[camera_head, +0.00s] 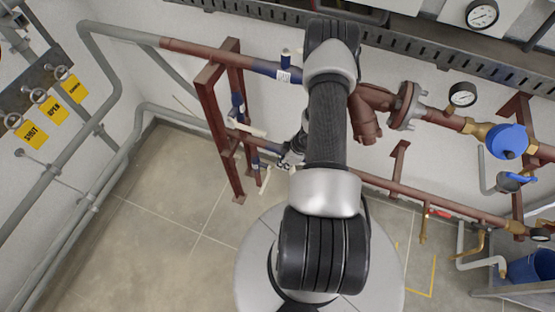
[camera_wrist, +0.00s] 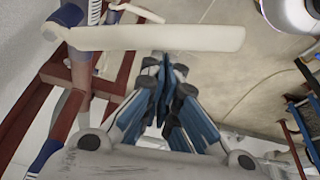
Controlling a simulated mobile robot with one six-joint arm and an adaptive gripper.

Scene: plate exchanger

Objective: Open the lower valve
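Two cream lever handles sit on the blue-and-red vertical pipe branch in the head view. The upper lever (camera_head: 248,129) points right. The lower valve's lever (camera_head: 265,178) hangs downward, near the lower red pipe. In the wrist view, a long cream lever (camera_wrist: 165,38) runs across the top from its pivot on the pipe. A second, shorter cream lever (camera_wrist: 138,12) shows behind it; I cannot tell which is the lower one. My gripper (camera_wrist: 166,66) has its blue-padded fingers together, just below the long lever in the picture, with nothing visible between them. It also shows in the head view (camera_head: 290,158), partly hidden by my arm.
A red support frame (camera_head: 222,130) stands left of the valves. The upper red pipe (camera_head: 205,53) and lower red pipe (camera_head: 385,184) run along the wall. A blue-capped meter (camera_head: 507,140) and gauge (camera_head: 463,95) are at right. The floor (camera_head: 160,215) at left is clear.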

